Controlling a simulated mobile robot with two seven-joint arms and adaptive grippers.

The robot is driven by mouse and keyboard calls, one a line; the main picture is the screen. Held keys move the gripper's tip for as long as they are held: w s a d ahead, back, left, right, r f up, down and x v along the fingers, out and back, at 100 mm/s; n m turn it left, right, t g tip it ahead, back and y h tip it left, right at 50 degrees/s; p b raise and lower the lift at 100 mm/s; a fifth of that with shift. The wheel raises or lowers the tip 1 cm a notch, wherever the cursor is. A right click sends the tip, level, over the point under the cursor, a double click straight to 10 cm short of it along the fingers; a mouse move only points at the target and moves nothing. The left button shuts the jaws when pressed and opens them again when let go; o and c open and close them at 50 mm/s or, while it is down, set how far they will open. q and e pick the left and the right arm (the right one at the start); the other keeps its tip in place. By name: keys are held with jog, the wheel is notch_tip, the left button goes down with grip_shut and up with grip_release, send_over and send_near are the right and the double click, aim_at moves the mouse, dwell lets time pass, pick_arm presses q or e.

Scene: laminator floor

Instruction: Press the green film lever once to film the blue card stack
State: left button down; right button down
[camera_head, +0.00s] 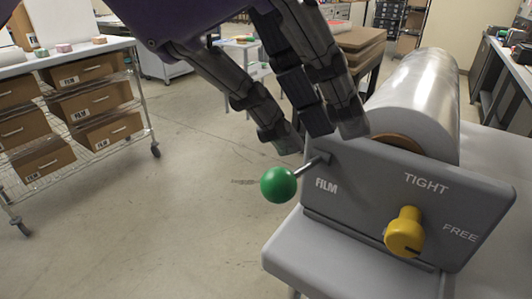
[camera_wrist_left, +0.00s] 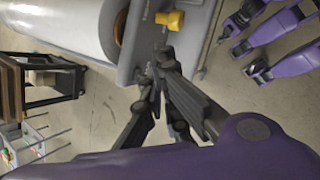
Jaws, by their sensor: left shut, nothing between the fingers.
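The green film lever's round knob (camera_head: 278,184) sticks out on a thin rod from the left end of the grey laminator panel (camera_head: 350,190), beside the word FILM. My left gripper (camera_head: 308,142) comes down from above, with its dark fingertips just above the rod and knob in the picture. I cannot tell whether they touch the lever. The left gripper (camera_wrist_left: 160,68) is shut and empty; in the left wrist view its fingertips are at the panel edge, and the green knob does not show. I cannot make out a blue card stack.
A yellow knob (camera_head: 404,232) sits below TIGHT on the panel. A clear film roll (camera_head: 418,95) lies behind the panel. A shelf cart (camera_head: 68,62) with boxes marked FILM stands at the left. Open floor (camera_head: 190,210) lies between the cart and laminator.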

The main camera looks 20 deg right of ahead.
jog(key=shift+w, duration=0.4)
pick_arm(q)
jog(key=shift+f, duration=0.15)
jog(key=shift+s+a+f, duration=0.1)
jog(key=shift+f, duration=0.2)
pick_arm(e)
jog(key=shift+s+f, duration=0.15)
jog(key=shift+s, duration=0.15)
jog(key=shift+s, duration=0.2)
